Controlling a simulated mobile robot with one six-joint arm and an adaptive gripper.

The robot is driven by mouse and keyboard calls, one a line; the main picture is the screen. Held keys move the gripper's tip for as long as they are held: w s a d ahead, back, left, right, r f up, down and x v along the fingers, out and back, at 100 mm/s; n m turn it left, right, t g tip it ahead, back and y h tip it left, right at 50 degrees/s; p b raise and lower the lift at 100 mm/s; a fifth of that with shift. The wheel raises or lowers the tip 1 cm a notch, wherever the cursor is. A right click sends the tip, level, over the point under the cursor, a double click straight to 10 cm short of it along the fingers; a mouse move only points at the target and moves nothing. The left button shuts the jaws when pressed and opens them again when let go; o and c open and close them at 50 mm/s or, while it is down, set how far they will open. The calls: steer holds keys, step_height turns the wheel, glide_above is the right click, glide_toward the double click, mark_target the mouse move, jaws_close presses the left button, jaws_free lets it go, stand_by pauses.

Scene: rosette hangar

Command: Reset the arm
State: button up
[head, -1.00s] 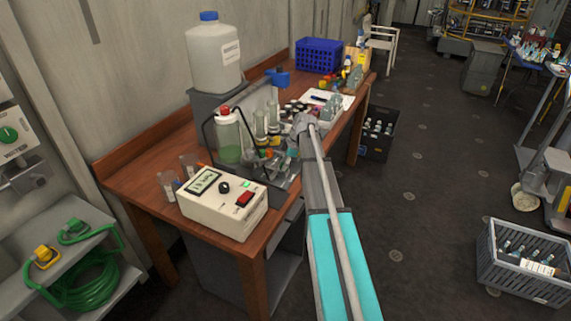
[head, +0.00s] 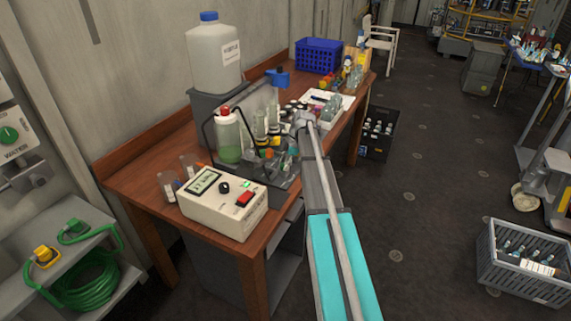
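My arm (head: 341,262) rises from the bottom of the head view, with a turquoise lower part and a grey upper part. Its far visible end is a grey joint (head: 304,121) in front of the workbench's right half. I can make out no gripper fingers beyond that joint, so whether they are open or shut does not show. The arm covers part of the bench's front edge and some of the small items behind it.
The wooden bench (head: 140,187) carries a cream meter box (head: 222,213), a green-liquid bottle (head: 228,137), a large white jug (head: 214,55), small glassware and a blue crate (head: 318,54). Grey crate (head: 522,278) stands on the floor at right. The floor between is clear.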

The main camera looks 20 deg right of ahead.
steer(key=o, duration=0.4)
steer(key=shift+w, duration=0.1)
steer(key=shift+c, duration=0.2)
